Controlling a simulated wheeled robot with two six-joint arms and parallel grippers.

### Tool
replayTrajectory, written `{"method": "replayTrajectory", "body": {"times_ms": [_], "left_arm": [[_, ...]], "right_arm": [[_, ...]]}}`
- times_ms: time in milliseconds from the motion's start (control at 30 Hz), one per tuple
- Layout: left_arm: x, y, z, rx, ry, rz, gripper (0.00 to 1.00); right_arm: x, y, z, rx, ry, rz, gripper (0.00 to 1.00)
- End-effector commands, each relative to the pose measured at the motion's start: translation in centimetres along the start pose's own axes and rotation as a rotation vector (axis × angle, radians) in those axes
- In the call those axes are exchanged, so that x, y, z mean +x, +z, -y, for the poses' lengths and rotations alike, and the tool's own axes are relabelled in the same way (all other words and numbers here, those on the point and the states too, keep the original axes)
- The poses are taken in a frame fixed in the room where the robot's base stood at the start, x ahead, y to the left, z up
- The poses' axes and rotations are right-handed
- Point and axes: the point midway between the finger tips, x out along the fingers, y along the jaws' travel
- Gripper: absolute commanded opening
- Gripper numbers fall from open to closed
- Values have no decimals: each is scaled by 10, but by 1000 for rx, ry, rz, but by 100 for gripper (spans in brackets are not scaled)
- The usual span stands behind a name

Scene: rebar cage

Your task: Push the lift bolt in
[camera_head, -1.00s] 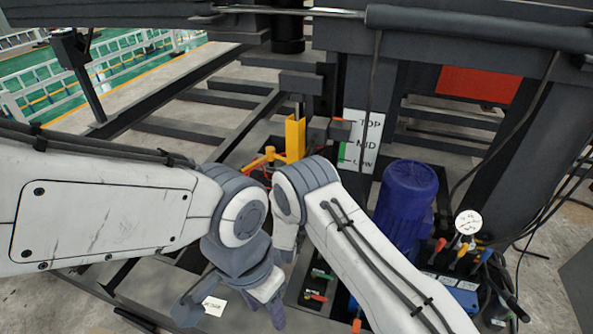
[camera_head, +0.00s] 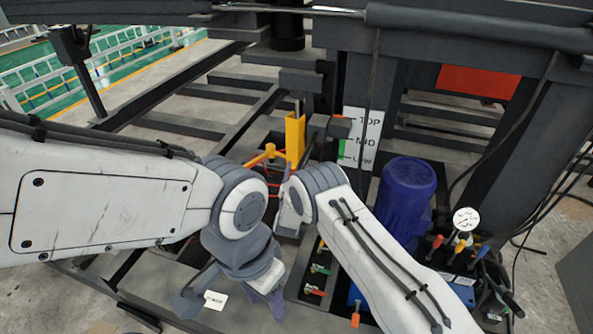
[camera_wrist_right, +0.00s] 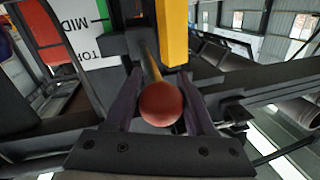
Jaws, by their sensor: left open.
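The lift bolt shows in the right wrist view as a round red knob (camera_wrist_right: 160,103) on a thin brass rod (camera_wrist_right: 152,65). The rod runs away from the camera beside a yellow upright (camera_wrist_right: 173,35). My right gripper (camera_wrist_right: 161,72) has one finger on each side of the knob and looks open; whether either finger touches it is unclear. In the head view my right wrist mostly hides this gripper, near the foot of the yellow upright (camera_head: 295,140). My left gripper (camera_head: 228,303) is open and empty over the dark frame, low in the picture.
A TOP/MID/LOW scale plate (camera_head: 361,138) stands right of the yellow upright. A blue motor (camera_head: 405,200), a dial gauge (camera_head: 466,220) and several coloured levers are at the right. An orange arm (camera_head: 263,156) lies close left of the upright. Dark frame beams surround the space.

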Motion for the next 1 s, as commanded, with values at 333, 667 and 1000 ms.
{"method": "replayTrajectory", "body": {"times_ms": [333, 667, 1000], "left_arm": [[13, 1, 1, 0, 0, 0, 50], [51, 3, 4, 3, 0, 0, 50], [51, 3, 4, 3, 0, 0, 50]], "right_arm": [[8, 4, 0, 2, -5, -2, 0], [44, 2, -5, 0, -9, -2, 0], [49, -4, -5, 0, -9, -1, 0]]}}
